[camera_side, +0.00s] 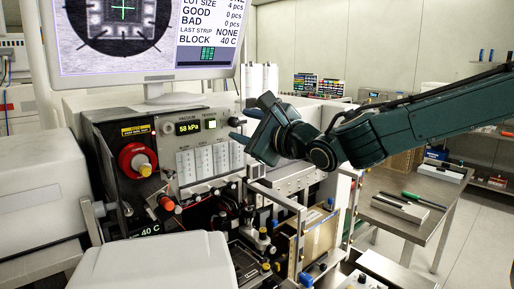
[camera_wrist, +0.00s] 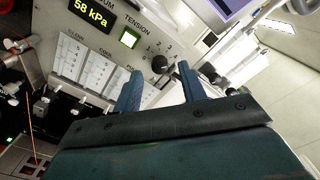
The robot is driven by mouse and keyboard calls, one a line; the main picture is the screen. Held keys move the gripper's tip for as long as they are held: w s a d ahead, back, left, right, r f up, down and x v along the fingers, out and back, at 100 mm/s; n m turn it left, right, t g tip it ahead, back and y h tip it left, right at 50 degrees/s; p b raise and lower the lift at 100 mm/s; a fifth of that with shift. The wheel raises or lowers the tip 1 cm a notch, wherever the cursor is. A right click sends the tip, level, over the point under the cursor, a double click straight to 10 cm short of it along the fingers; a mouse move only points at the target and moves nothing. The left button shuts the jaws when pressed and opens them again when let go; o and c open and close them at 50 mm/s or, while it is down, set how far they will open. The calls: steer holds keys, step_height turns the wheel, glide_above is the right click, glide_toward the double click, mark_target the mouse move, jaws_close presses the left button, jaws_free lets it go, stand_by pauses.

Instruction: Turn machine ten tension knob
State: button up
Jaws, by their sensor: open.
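The tension knob (camera_wrist: 160,64) is a small dark round knob on the machine's pale front panel, with numbers around it and the word TENSION beside it in the wrist view. My gripper (camera_wrist: 160,75) is open, with its two blue fingers pointing at the panel. The knob appears between the fingertips in that picture; I cannot tell whether they touch it or how deep they reach.
A green-lit square button (camera_wrist: 129,38) and a 58 kPa display (camera_wrist: 93,13) sit beside the knob. A red dial (camera_side: 135,161) is at the panel's left. A monitor (camera_side: 150,75) stands above. Bonding fixtures and rails crowd the space below the panel.

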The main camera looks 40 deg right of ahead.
steer(key=s, duration=1.1)
steer(key=shift+s, duration=0.35)
steer(key=s+d+f+n+g+h, duration=0.1)
steer(key=s+d+f+n+g, duration=0.5)
steer(key=d+f+n, duration=0.3)
steer(key=s+d+f+n+g, duration=0.1)
steer(key=s+f+n+g, duration=0.1)
steer(key=s+n, duration=0.5)
steer(key=s+d+f+n+g+y, duration=0.1)
steer(key=s+f+n+g, duration=0.2)
steer(key=s+n, duration=0.4)
steer(key=shift+s+d+f+n+g, duration=0.25)
steer(key=shift+n+g, duration=0.45)
steer(key=shift+n, duration=0.8)
